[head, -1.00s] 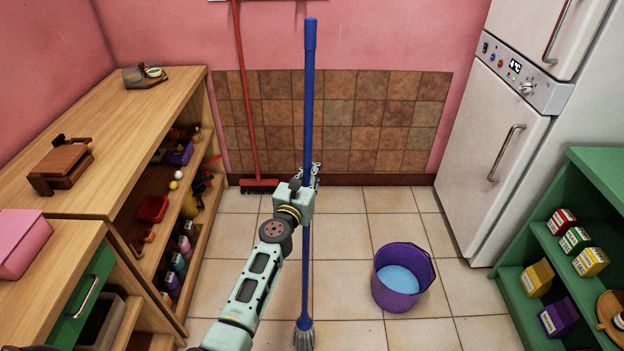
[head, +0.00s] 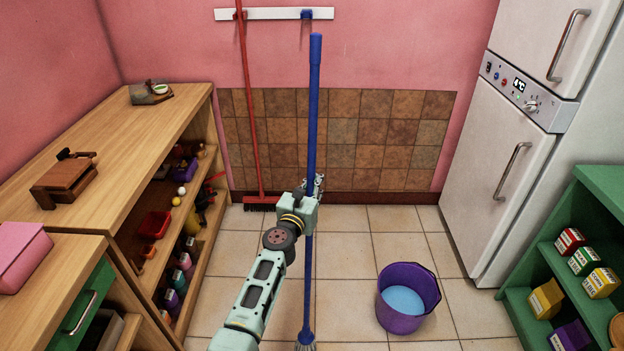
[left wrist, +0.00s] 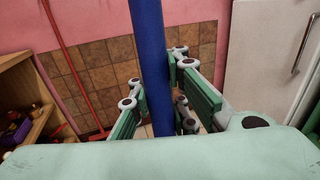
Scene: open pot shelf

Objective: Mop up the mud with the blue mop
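The blue mop (head: 313,110) stands nearly upright in the head view, clear of the back wall. Its grey strands (head: 305,346) are low over the tiles at the bottom edge, partly cut off. My left gripper (head: 312,188) is around the handle at about mid-height and holds it. In the left wrist view the blue handle (left wrist: 150,60) runs between the two green fingers. My right gripper is not in view. No mud shows in these frames.
A purple bucket (head: 400,322) with light-blue liquid stands on the floor to the right. A red broom (head: 248,110) hangs under a white wall rack (head: 270,14). Wooden shelves (head: 100,130) flank the left; a fridge (head: 490,170) and green shelf (head: 603,178) flank the right.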

